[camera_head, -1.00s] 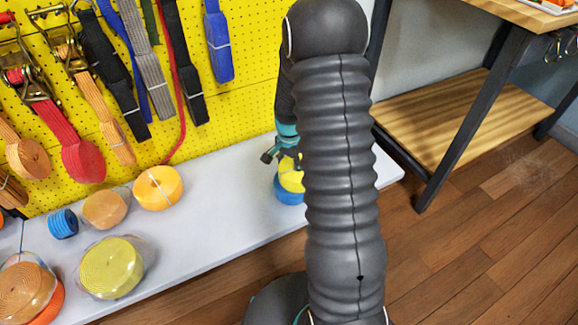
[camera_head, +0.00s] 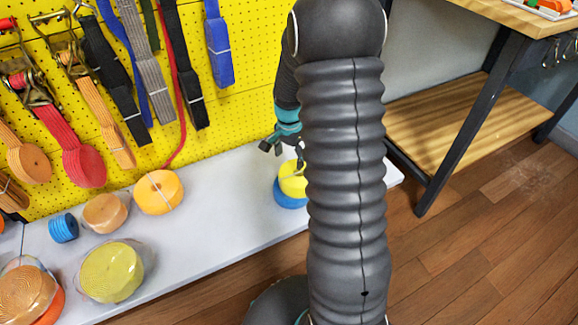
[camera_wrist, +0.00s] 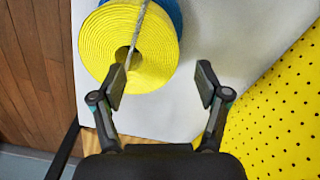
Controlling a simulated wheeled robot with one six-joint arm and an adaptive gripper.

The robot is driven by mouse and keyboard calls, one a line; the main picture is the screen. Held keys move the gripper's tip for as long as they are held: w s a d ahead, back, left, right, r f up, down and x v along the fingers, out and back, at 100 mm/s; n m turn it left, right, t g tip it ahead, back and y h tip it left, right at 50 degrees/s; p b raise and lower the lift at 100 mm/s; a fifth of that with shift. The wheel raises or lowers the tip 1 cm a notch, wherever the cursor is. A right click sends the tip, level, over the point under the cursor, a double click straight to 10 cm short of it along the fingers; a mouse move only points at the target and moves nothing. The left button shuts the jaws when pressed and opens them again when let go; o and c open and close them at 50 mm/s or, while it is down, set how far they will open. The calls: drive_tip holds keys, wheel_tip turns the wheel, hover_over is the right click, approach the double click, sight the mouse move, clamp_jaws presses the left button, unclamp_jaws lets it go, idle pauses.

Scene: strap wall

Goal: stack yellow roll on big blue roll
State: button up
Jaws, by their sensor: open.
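The yellow roll (camera_head: 293,180) rests on top of the big blue roll (camera_head: 290,199) near the right end of the grey shelf, partly hidden by my arm in the head view. In the wrist view the yellow roll (camera_wrist: 128,45) shows from above with a grey band across it, and a strip of the blue roll (camera_wrist: 172,12) shows past its edge. My gripper (camera_wrist: 160,84) is open, its fingers apart with nothing held between them. In the head view my gripper (camera_head: 284,146) is just above the yellow roll, mostly hidden behind my arm.
On the shelf (camera_head: 215,212) to the left stand an orange roll (camera_head: 158,192), a tan roll (camera_head: 105,213), a small blue roll (camera_head: 63,228) and a wrapped yellow-green roll (camera_head: 112,272). Straps hang on the yellow pegboard (camera_head: 255,75) behind. A wooden workbench (camera_head: 460,115) stands right.

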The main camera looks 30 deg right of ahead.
drive_tip(key=s+a+r+n+t, duration=0.1)
drive_tip(key=s+a+r+n, duration=0.3)
drive_tip(key=r, duration=0.6)
drive_tip(key=s+a+r+n+t, duration=0.25)
drive_tip(key=s+r, duration=0.25)
drive_tip(key=r, duration=0.4)
drive_tip(key=s+a+r+n+t, duration=0.1)
drive_tip(key=s+a+r+n, duration=0.1)
drive_tip(key=s, duration=0.5)
drive_tip(key=s+a+r+n+t, duration=0.1)
drive_tip(key=s+a+r+n, duration=0.2)
drive_tip(key=s, duration=0.5)
drive_tip(key=shift+a+n, duration=0.8)
drive_tip(key=shift+n, duration=0.05)
drive_tip(key=shift+s+r, duration=0.1)
